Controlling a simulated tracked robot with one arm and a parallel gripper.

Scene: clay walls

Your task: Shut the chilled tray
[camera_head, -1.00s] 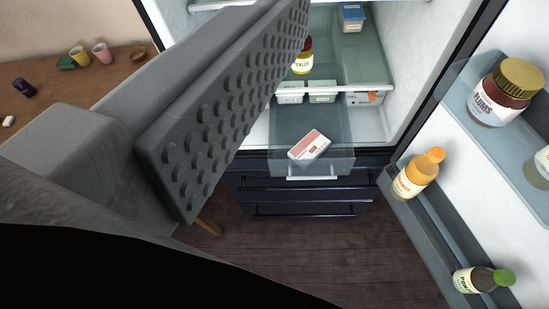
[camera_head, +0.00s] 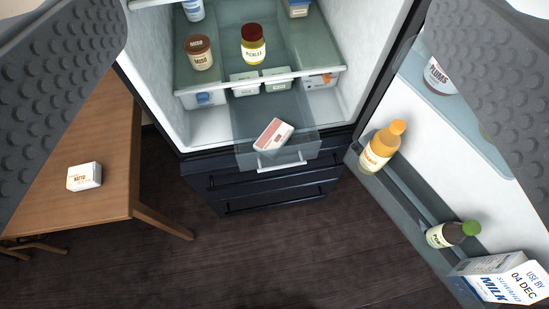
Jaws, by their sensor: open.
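The chilled tray (camera_head: 241,127) is a clear drawer low in the open fridge. It is pulled out past the fridge's front edge, with a pale handle bar (camera_head: 281,163) across its front. A pink and white packet (camera_head: 273,135) lies tilted in it. My gripper (camera_head: 300,110) is open, its two grey studded fingers showing large at the upper left and right of the view. Nothing is between the fingers close to the camera. The fridge and tray show in the gap, apart from the fingers.
The open fridge door stands at the right, holding an orange bottle (camera_head: 381,147), a green-capped bottle (camera_head: 452,234) and a milk carton (camera_head: 510,281). A wooden table (camera_head: 112,150) with a natto box (camera_head: 84,176) is at left. Dark floor (camera_head: 260,250) in front is clear.

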